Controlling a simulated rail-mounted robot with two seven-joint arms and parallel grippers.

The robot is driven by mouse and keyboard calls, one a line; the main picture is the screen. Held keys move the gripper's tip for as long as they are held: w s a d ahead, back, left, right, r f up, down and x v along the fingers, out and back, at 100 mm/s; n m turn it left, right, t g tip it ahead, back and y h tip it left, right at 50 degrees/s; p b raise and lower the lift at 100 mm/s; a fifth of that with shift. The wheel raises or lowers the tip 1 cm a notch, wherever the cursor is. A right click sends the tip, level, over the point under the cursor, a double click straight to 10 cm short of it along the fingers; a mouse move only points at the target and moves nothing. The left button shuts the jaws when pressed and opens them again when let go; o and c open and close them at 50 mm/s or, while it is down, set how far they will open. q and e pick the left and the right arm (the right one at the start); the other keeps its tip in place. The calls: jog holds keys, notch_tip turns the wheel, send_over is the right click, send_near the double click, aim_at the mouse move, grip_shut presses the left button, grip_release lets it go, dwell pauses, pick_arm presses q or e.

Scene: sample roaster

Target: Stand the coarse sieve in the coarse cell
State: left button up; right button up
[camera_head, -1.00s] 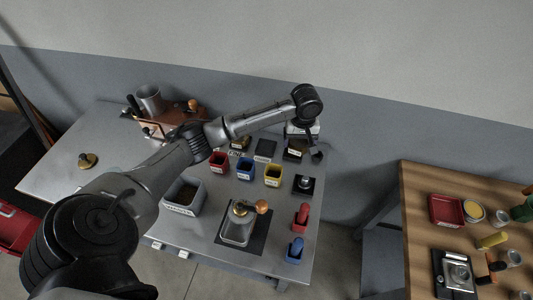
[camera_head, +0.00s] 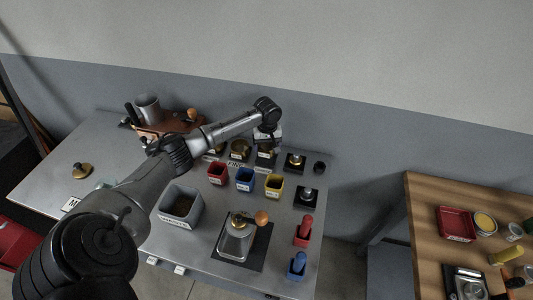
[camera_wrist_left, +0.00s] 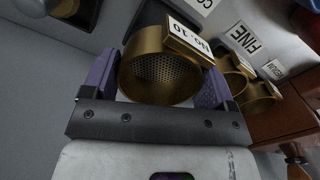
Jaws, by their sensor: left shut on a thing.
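My left gripper (camera_head: 266,142) is at the back of the steel bench, pointing down. It is shut on a brass sieve (camera_head: 265,155). In the left wrist view the purple fingers of the gripper (camera_wrist_left: 160,88) sit on both sides of this sieve (camera_wrist_left: 158,80), which has a mesh floor and a "No. 10" tag. A white label (camera_wrist_left: 204,5) beginning with "C", cut off by the frame, lies beside it. In the head view the sieve is over the dark coarse cell, right of two other sieves; I cannot tell whether it touches the cell floor. My right gripper is not in view.
Two brass sieves (camera_head: 239,151) stand left of the held one, by the "FINE" label (camera_wrist_left: 244,39) and "MEDIUM" label (camera_wrist_left: 274,69). Red (camera_head: 217,174), blue (camera_head: 245,180) and yellow (camera_head: 274,186) cups stand in front. A black pad (camera_head: 296,161) lies to the right.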

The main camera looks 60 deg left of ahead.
aim_at(267, 149)
pick_arm(q)
jog(key=shift+a+f, duration=0.2)
notch_tip(267, 149, down, 4)
jog(key=shift+r+b, duration=0.15)
jog(key=shift+b, duration=0.45)
jog(key=o, duration=0.9)
jog(key=shift+f, duration=0.2)
jog(key=shift+o, duration=0.2)
jog(key=shift+r, duration=0.4)
notch_tip(267, 149, up, 12)
jog(key=p, duration=0.2)
jog(key=shift+f, duration=0.2)
